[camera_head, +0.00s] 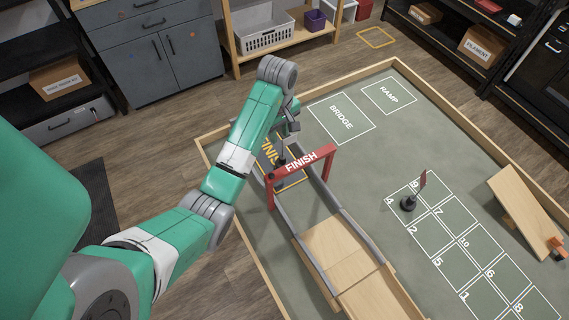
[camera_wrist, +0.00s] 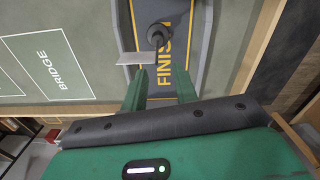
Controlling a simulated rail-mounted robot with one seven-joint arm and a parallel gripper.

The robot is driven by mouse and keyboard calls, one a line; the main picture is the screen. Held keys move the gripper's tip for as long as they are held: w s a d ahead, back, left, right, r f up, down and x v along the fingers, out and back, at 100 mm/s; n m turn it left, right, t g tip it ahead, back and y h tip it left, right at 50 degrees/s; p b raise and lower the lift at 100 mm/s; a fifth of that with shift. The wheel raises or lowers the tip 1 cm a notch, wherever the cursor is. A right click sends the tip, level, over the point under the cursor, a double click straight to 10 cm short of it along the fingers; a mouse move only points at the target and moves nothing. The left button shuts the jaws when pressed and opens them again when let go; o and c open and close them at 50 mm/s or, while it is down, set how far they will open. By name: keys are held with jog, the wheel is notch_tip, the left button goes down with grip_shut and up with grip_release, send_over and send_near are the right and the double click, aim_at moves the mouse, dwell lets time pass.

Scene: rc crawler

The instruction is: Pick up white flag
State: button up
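The white flag (camera_wrist: 138,58) shows in the wrist view as a pale, thin panel beside a dark round base (camera_wrist: 158,34). It stands on the yellow-lettered FINISH pad (camera_wrist: 172,14). My gripper (camera_wrist: 159,71) is open, with its two green fingers apart and pointing toward the flag; nothing is clearly between them. The flag's panel lies just beyond the left finger's tip; I cannot tell if they touch. In the head view my arm reaches to the FINISH pad (camera_head: 268,150), behind the red FINISH arch (camera_head: 303,161), and largely hides the flag and fingers.
The red arch spans a grey-railed track close to my gripper. A wooden ramp (camera_head: 340,252) leads up to it. Another flag, dark red (camera_head: 422,179) on a black base (camera_head: 408,204), stands on the numbered grid. BRIDGE (camera_head: 341,117) and RAMP (camera_head: 389,95) areas are clear.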

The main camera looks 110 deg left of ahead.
aim_at(282, 157)
jog(key=f, duration=0.4)
jog(key=w+f, duration=0.1)
jog(key=f, duration=0.1)
jog(key=shift+d+f, duration=0.3)
jog(key=shift+d, duration=0.05)
jog(key=shift+f, duration=0.4)
jog(key=shift+c, duration=0.4)
grip_shut()
